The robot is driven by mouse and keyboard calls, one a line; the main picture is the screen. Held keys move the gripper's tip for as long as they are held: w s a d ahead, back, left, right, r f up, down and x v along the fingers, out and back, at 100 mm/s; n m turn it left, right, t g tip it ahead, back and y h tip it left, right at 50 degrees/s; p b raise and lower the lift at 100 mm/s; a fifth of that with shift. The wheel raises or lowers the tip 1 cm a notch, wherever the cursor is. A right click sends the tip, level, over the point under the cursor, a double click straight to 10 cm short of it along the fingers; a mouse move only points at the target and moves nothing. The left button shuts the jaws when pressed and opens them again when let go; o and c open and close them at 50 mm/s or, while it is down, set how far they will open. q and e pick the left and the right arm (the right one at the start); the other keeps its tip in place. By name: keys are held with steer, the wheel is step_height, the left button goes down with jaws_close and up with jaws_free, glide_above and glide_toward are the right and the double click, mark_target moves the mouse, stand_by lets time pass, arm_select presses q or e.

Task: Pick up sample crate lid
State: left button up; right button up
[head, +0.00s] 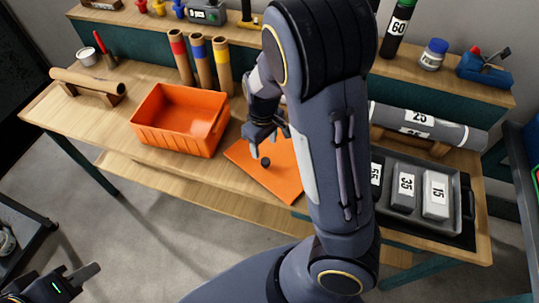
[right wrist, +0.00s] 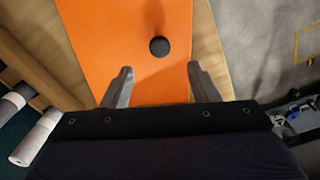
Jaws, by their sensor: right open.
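The sample crate lid (head: 281,180) is a flat orange plate lying on the wooden bench, with a round black knob (head: 265,161) on top. The lid also fills the middle of the right wrist view (right wrist: 155,18), with the knob (right wrist: 159,46) near its centre. My right gripper (head: 268,138) is open and empty over the lid, with its fingers (right wrist: 161,84) apart and the knob beyond the tips, roughly in line with the gap. My right arm hides part of the bench. My left gripper (head: 84,273) is at the lower left, away from the bench; its opening is unclear.
An open orange crate (head: 150,136) stands left of the lid. Tubes with red, blue and yellow bands (head: 200,65) stand behind it. A dark tray (head: 400,211) with numbered grey blocks and a grey roll (head: 425,125) on a wooden stand lie to the right.

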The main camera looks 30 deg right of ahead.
mark_target(265, 161)
step_height(265, 161, down, 7)
steer(key=shift+s+f, duration=0.1)
steer(key=shift+s, duration=0.05)
steer(key=shift+c, duration=0.4)
jaws_close()
